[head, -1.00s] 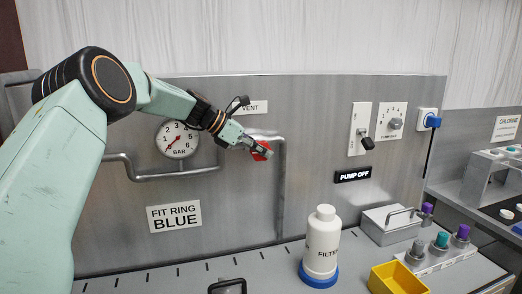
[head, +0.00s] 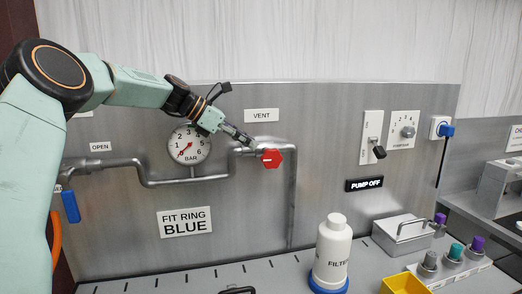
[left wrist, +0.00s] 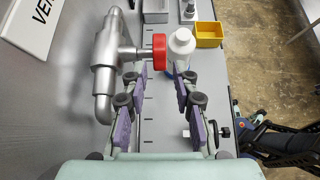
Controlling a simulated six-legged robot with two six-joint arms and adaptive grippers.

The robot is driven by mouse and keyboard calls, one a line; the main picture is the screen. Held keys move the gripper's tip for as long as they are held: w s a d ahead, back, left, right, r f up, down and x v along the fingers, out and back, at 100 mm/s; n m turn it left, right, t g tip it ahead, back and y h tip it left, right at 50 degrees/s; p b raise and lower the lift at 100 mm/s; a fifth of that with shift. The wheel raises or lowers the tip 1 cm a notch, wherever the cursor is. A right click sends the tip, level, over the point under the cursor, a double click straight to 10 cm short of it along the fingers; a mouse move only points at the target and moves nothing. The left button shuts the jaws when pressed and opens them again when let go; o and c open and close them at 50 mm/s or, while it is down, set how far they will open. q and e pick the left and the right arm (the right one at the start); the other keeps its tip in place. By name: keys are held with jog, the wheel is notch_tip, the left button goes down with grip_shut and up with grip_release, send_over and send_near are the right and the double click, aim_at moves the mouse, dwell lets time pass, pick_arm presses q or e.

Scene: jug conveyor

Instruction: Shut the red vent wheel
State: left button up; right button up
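The red vent wheel (head: 271,158) sits at the end of a short pipe stub under the VENT label (head: 262,115). The wheel shows whole in the head view. In the left wrist view the wheel (left wrist: 159,52) is edge-on, just beyond the fingertips and roughly between their lines. My left gripper (head: 246,139) is up and left of the wheel in the head view. In the left wrist view my left gripper (left wrist: 158,80) has its purple-padded fingers spread with nothing between them. My right gripper is not seen.
Grey pipes (head: 190,180) run along the panel, with a gauge (head: 190,144) behind my left wrist. A white filter bottle (head: 333,245) stands on the bench below, right of the wheel. A yellow bin (head: 403,284) and metal box (head: 402,232) are farther right.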

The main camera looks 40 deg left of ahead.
pick_arm(q)
jog(key=shift+v, duration=1.15)
